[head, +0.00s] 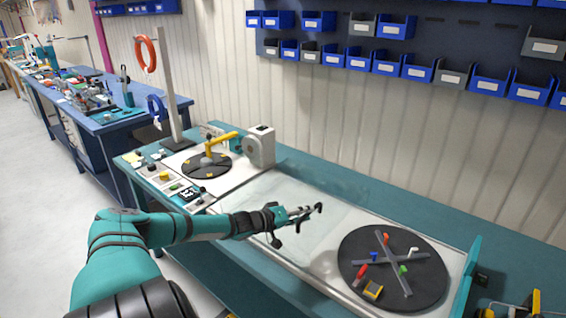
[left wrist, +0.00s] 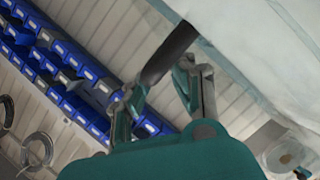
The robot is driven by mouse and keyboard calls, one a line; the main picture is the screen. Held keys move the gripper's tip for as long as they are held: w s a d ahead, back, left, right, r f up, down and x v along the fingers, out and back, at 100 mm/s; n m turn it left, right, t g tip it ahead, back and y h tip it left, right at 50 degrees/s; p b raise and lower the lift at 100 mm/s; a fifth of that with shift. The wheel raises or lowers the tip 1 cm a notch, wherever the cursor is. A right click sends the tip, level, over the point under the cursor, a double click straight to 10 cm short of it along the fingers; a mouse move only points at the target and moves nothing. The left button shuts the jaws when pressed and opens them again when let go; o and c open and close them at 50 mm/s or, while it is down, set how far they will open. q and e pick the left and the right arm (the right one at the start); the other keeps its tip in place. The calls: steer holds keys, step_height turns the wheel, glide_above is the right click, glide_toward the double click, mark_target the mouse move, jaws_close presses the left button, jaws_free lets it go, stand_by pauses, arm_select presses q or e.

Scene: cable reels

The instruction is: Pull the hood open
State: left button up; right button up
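The hood is a clear, faintly hazy cover (head: 335,215) over the middle of the bench, with its edges hard to make out. My left gripper (head: 316,210) is at its near side, over the bench. In the left wrist view a dark bar (left wrist: 170,53), which looks like the hood's handle, runs between or just beyond the fingertips of my left gripper (left wrist: 160,88). The two fingers stand apart, with a gap between them and no clear grip on the bar. A pale translucent surface (left wrist: 235,25) fills the upper right there. My right gripper is not in view.
A dark round turntable (head: 420,285) with coloured clamps is at the right of the bench. A second dark disc with a yellow arm (head: 222,139) and a white reel unit (head: 259,148) stand at the left. Blue bins (head: 388,67) hang on the wall behind.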

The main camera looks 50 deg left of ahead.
arm_select(q)
steer(key=shift+v, duration=4.55)
steer(key=shift+r, duration=0.1)
